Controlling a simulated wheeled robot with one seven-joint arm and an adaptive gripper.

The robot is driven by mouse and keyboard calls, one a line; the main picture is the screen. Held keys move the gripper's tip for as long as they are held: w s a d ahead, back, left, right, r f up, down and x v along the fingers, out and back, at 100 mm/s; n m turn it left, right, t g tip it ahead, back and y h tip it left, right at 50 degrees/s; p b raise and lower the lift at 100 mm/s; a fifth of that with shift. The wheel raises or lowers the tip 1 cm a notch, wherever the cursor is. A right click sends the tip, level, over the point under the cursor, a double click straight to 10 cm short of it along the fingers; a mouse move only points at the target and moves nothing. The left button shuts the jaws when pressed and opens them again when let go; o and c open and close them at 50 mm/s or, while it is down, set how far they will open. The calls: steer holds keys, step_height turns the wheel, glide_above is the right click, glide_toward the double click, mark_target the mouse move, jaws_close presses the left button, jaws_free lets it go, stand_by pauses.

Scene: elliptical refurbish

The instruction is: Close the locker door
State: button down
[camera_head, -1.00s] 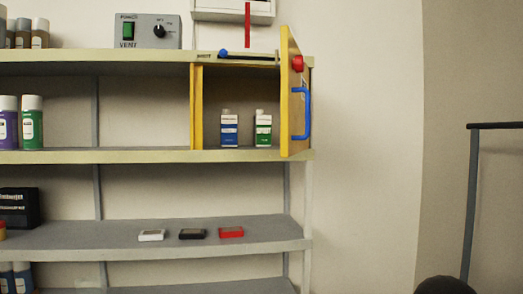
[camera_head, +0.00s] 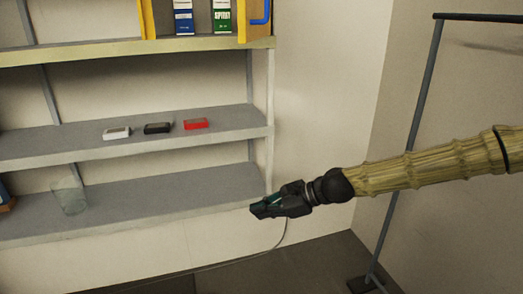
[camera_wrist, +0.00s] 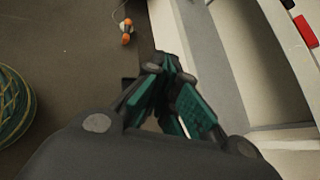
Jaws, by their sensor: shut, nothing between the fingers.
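The locker door (camera_head: 252,28) is yellow and shows only its lower part at the top of the head view. It stands open at the right end of the upper shelf, with its blue handle (camera_head: 260,12) on it. The locker's left wall (camera_head: 148,20) is a yellow panel. The locker's top is out of view. My gripper (camera_head: 256,210) is shut and empty, well below the door, by the right end of the lowest visible shelf. Its fingers (camera_wrist: 172,80) also show together in the wrist view.
The middle shelf (camera_head: 60,140) holds white (camera_head: 116,133), black (camera_head: 157,128) and red (camera_head: 195,124) small boxes. A clear glass (camera_head: 70,198) stands on the lower shelf (camera_head: 150,200). A dark metal rack (camera_head: 408,150) stands at right. Bare wall lies right of the shelves.

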steer(key=w+d+r+m+y, duration=0.1)
steer(key=w+d+r+y, duration=0.15)
steer(key=r, duration=1.05)
steer(key=w+d+r+m+y, duration=0.1)
steer(key=d+r, duration=0.2)
steer(key=r, duration=0.9)
steer(key=y+p, duration=0.2)
steer(key=y, duration=0.1)
glide_toward(248, 34)
steer(key=shift+m, duration=0.4)
steer(key=a+p, duration=0.1)
steer(key=a, duration=0.1)
steer(key=a+p, duration=0.1)
steer(key=a, duration=0.1)
steer(key=a+p, duration=0.1)
steer(key=a, duration=0.2)
steer(key=shift+w+p, duration=0.25)
steer(key=shift+p, duration=0.05)
steer(key=shift+a, duration=0.1)
